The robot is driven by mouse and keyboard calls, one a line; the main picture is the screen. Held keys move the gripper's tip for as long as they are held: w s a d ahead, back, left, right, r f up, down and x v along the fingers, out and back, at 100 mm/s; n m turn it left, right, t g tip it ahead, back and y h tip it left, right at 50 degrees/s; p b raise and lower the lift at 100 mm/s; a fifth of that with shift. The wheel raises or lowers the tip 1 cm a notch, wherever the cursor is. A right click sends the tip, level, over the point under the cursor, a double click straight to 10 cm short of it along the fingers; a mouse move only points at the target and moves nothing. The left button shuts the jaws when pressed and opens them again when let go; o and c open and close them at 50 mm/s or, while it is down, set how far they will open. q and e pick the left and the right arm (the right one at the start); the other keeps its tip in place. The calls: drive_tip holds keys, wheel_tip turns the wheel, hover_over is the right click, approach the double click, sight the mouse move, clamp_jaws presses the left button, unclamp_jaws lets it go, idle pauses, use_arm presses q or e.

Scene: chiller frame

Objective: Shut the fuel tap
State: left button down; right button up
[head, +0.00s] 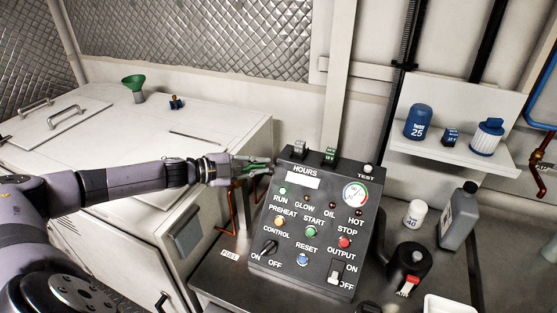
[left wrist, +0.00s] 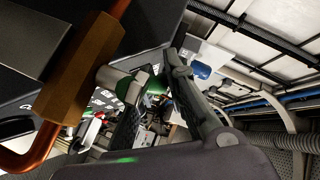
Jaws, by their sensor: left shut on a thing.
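The fuel tap shows in the left wrist view as a brass body (left wrist: 78,70) on a copper pipe (left wrist: 35,150), with a grey stem and a green handle (left wrist: 155,85). My left gripper (head: 262,165) reaches beside the upper left of the black control panel (head: 325,175). Its fingers, also in the left wrist view (left wrist: 152,92), are shut on the green handle. In the head view the gripper mostly hides the tap. The copper pipe (head: 232,218) runs below it, above a FUEL label (head: 230,254). My right gripper is not in view.
A white cabinet (head: 100,150) with a green funnel (head: 134,86) lies to the left. A shelf (head: 455,145) with blue filters stands back right. A grey bottle (head: 459,220), a white tub (head: 415,213) and a black container (head: 406,262) stand right of the panel.

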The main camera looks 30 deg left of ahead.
use_arm(q)
drive_tip(key=shift+s+r+m+g+h, duration=0.15)
drive_tip(key=shift+r+m+g+h, duration=0.1)
drive_tip(key=shift+m+g+h, duration=0.6)
drive_tip(key=shift+s+f+m+g+h+b, duration=0.1)
drive_tip(key=shift+s+m+g+h+b, duration=0.15)
drive_tip(key=shift+m+h+b, duration=0.25)
drive_tip(key=m+g+h+b, duration=0.1)
drive_tip(key=s+m+g+h+b, duration=0.1)
drive_tip(key=m+g+h+b, duration=0.1)
drive_tip(key=m+g, duration=0.1)
drive_tip(key=shift+s+d, duration=0.3)
drive_tip(key=shift+d, duration=0.05)
drive_tip(key=shift+s, duration=0.1)
